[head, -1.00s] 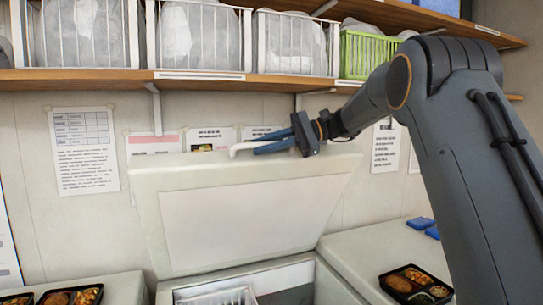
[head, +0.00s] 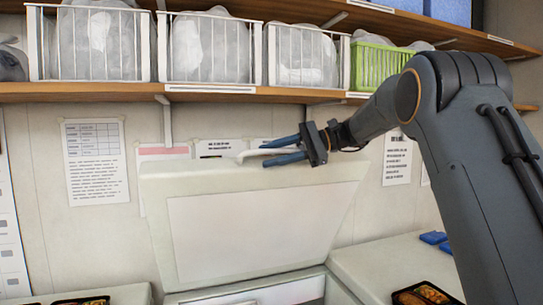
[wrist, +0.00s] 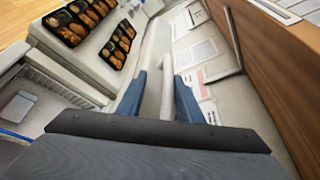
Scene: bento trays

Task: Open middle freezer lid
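The middle freezer's white lid (head: 250,232) stands raised and nearly upright against the wall in the head view, its paler inner panel facing me. Its white bar handle (head: 255,153) is at the top edge and also shows in the wrist view (wrist: 167,92). My gripper (head: 287,150) is at that handle, with its two blue fingers spread. In the wrist view my gripper (wrist: 158,95) has one finger on each side of the handle, with the fingers apart and not clamped on it. The freezer's opening (head: 290,292) shows below the lid.
A wooden shelf (head: 110,92) with white wire baskets and a green basket (head: 378,66) runs above the lid. Closed neighbouring freezer lids (head: 385,262) lie on both sides, with bento trays (head: 425,293) and blue items (head: 434,238) on them. Papers (head: 97,162) hang on the wall.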

